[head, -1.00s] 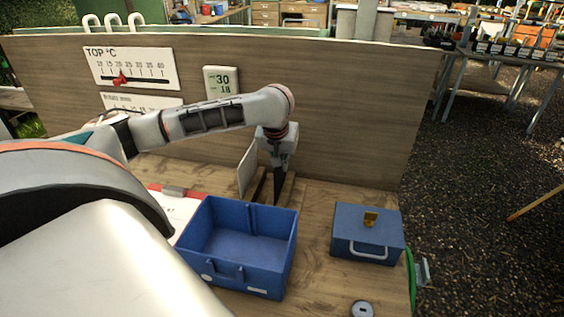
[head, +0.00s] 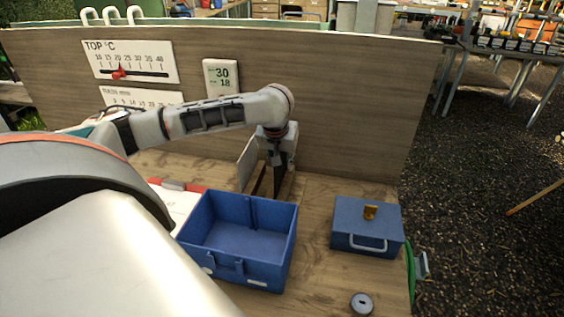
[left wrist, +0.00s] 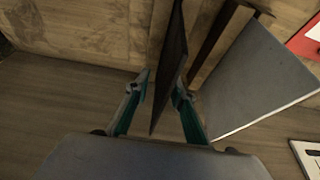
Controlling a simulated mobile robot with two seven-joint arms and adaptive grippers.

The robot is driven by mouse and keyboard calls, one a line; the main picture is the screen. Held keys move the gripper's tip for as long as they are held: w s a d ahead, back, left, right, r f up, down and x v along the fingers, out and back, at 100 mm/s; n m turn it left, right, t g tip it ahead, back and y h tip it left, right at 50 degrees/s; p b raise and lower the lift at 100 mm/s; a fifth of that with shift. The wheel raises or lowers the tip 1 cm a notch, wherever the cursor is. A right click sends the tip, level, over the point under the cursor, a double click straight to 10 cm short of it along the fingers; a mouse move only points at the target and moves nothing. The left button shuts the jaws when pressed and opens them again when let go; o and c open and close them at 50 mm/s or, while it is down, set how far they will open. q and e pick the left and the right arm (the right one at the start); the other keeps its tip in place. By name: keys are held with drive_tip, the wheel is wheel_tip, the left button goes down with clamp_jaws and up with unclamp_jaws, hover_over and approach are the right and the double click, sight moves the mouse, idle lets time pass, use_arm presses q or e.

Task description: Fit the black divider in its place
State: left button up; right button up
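The black divider (head: 278,178) is a thin dark plate standing on edge at the rack (head: 259,184) behind the blue crate. My left gripper (head: 277,155) points down over it. In the left wrist view the black divider (left wrist: 171,68) stands between the two fingers of my left gripper (left wrist: 160,87). The fingers look apart, with a gap on the left side of the plate. The open blue crate (head: 212,267) is empty and has a vertical rib on its back wall. My right gripper is not in view.
A grey panel (head: 247,162) stands left of the divider; it also shows in the wrist view (left wrist: 255,82). A closed blue box (head: 350,226) with a handle sits right, a round grey disc (head: 361,303) in front. A clipboard (head: 178,203) lies left of the crate. A wooden wall stands behind.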

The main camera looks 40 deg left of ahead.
use_arm(q)
drive_tip(key=v, duration=1)
drive_tip(key=shift+s+r, duration=0.1)
drive_tip(key=shift+r, duration=0.15)
drive_tip(key=shift+s+d+r, duration=0.2)
drive_tip(key=shift+s+r, duration=0.1)
drive_tip(key=shift+r, duration=0.35)
